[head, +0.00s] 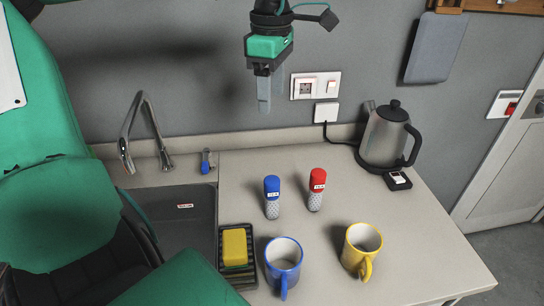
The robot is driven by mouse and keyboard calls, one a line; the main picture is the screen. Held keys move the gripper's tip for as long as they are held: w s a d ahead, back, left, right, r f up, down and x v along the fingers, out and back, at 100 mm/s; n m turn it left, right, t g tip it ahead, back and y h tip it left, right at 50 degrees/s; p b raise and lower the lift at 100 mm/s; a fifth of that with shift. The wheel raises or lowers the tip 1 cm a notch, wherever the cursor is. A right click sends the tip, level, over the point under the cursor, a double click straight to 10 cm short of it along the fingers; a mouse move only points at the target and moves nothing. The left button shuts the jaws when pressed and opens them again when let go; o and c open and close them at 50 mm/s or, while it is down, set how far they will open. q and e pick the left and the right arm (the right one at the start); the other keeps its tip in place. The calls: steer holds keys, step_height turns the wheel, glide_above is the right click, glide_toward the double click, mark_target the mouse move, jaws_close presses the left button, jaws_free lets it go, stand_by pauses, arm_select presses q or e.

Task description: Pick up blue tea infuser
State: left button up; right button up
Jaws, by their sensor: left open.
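The blue tea infuser (272,197) stands upright on the pale counter in the head view, with a blue top, a small white label and a mesh lower part. A similar red tea infuser (317,190) stands just to its right. My left gripper (265,104) is at the top middle, fingers pointing down, above and apart from the blue infuser in the picture. It is open and holds nothing; its fingers overlap from this angle. My right gripper is not in view.
A blue mug (284,264) and a yellow mug (361,250) stand in front of the infusers. A yellow sponge (235,246) lies in a dark tray beside the sink (185,220). A kettle (385,137) stands at the back right. The counter's right part is clear.

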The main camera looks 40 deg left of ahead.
arm_select(q)
steer(key=b, duration=0.8)
glide_above(272, 179)
step_height(272, 179, down, 10)
step_height(272, 179, down, 10)
steer(key=shift+s+d+r+b, duration=0.1)
steer(key=shift+r+b, duration=0.15)
steer(key=shift+b, duration=0.3)
step_height(272, 179, down, 4)
steer(key=shift+f, duration=0.6)
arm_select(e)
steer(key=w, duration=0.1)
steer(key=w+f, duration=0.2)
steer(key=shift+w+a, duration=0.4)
